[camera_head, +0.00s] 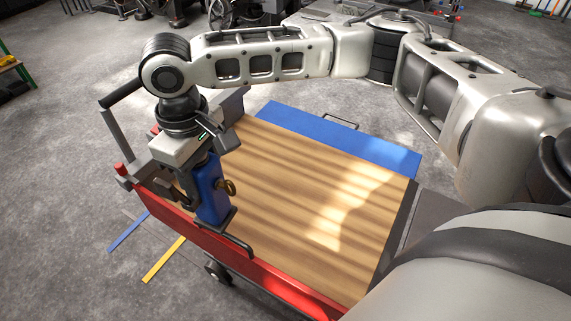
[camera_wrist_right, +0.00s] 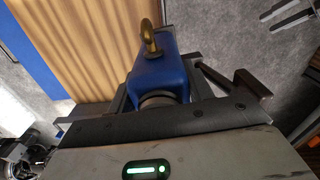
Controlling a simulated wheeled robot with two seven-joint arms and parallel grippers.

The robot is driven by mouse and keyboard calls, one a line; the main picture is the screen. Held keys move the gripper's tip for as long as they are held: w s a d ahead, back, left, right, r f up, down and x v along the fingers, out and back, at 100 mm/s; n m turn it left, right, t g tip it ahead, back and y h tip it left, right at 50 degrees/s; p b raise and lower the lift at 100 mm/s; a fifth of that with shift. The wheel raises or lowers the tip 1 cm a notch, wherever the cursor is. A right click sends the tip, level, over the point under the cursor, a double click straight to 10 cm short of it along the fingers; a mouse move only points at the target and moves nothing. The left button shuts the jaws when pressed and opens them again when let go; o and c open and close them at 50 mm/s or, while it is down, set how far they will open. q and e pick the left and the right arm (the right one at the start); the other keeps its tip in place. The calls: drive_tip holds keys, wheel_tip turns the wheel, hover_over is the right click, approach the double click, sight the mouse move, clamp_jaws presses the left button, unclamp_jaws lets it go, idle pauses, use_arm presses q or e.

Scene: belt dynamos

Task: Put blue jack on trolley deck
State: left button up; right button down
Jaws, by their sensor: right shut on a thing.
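The blue jack (camera_head: 211,192) is a blue block with a brass ring on its side and a dark foot. My right gripper (camera_head: 200,172) comes down from above and is shut on the jack's upper part. The jack hangs roughly upright at the left edge of the wooden trolley deck (camera_head: 290,180), by the red side rail. I cannot tell whether its foot touches the deck or the rail. In the right wrist view the jack (camera_wrist_right: 165,68) sits between the fingers, with the deck (camera_wrist_right: 75,45) at the upper left. My left gripper is out of view.
The red side rail (camera_head: 290,285) edges the deck's near side. A blue panel (camera_head: 345,138) lies along the far side. A grey post with a black handle (camera_head: 112,125) stands at the left corner. Most of the deck is clear. Yellow (camera_head: 163,260) and blue floor strips lie below.

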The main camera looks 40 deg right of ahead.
drive_tip(key=d+f+n+b, duration=0.25)
drive_tip(key=d+n, duration=0.55)
drive_tip(key=d, duration=0.6)
drive_tip(key=d+f+n+b, duration=0.2)
drive_tip(key=d+f+n, duration=0.2)
drive_tip(key=d+n, duration=0.75)
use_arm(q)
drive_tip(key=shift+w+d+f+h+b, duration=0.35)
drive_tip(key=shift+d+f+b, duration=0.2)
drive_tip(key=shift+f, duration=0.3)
use_arm(e)
drive_tip(key=w+a+f+m, duration=0.2)
drive_tip(key=w+a+f, duration=0.5)
drive_tip(key=f, duration=0.5)
drive_tip(key=shift+w+a+f+m, duration=0.25)
drive_tip(key=shift+a+m, duration=0.1)
drive_tip(key=shift+a, duration=1.05)
drive_tip(key=c, duration=1)
unclamp_jaws()
drive_tip(key=shift+s+f, duration=0.1)
drive_tip(key=shift+f, duration=0.15)
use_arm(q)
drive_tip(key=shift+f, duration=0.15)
use_arm(e)
drive_tip(key=o, duration=0.4)
